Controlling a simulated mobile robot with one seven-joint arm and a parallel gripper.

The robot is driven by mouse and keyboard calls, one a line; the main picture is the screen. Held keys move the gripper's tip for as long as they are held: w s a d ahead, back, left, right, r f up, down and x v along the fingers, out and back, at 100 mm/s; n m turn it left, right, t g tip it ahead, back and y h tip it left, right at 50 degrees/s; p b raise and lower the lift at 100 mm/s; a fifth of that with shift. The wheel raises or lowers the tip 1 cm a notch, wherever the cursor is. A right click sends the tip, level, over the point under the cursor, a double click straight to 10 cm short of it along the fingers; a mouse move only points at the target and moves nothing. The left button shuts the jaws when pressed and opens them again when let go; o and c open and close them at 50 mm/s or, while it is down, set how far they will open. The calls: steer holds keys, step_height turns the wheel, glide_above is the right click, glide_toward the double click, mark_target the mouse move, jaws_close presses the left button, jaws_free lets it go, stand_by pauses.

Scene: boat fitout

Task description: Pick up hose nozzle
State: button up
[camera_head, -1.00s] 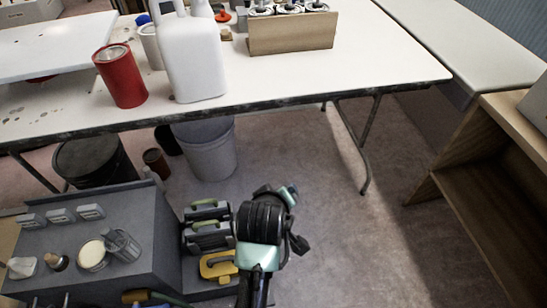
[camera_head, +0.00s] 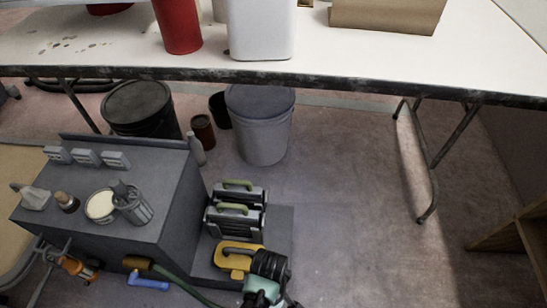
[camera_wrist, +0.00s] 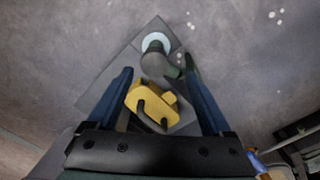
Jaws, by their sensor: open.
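I cannot identify the hose nozzle for certain. An orange tool (camera_head: 78,268) hangs at the front of the dark grey bench in the head view. Beside it are a brown-ended green hose (camera_head: 140,264) and a blue piece (camera_head: 150,283). In the wrist view my gripper (camera_wrist: 157,74) is open, its two blue fingers spread and pointing down. A yellow tool with a dark handle (camera_wrist: 150,104) shows between the fingers, with no visible grip on it; it also shows in the head view (camera_head: 238,256). A grey rounded item with a pale ring (camera_wrist: 155,42) lies beyond the fingertips.
The dark bench (camera_head: 105,225) carries a jar, cups and small boxes. Two green-handled cases (camera_head: 236,208) stand on its low platform. A white table (camera_head: 340,55) spans the back, with buckets (camera_head: 262,125) beneath.

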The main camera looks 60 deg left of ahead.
steer(key=shift+w+f+b, duration=0.2)
steer(key=shift+f+b, duration=0.8)
steer(key=shift+f, duration=0.4)
steer(key=shift+w+f+b, duration=0.2)
steer(key=shift+f+b, duration=0.8)
steer(key=shift+f, duration=0.35)
steer(key=shift+r, duration=0.1)
jaws_close()
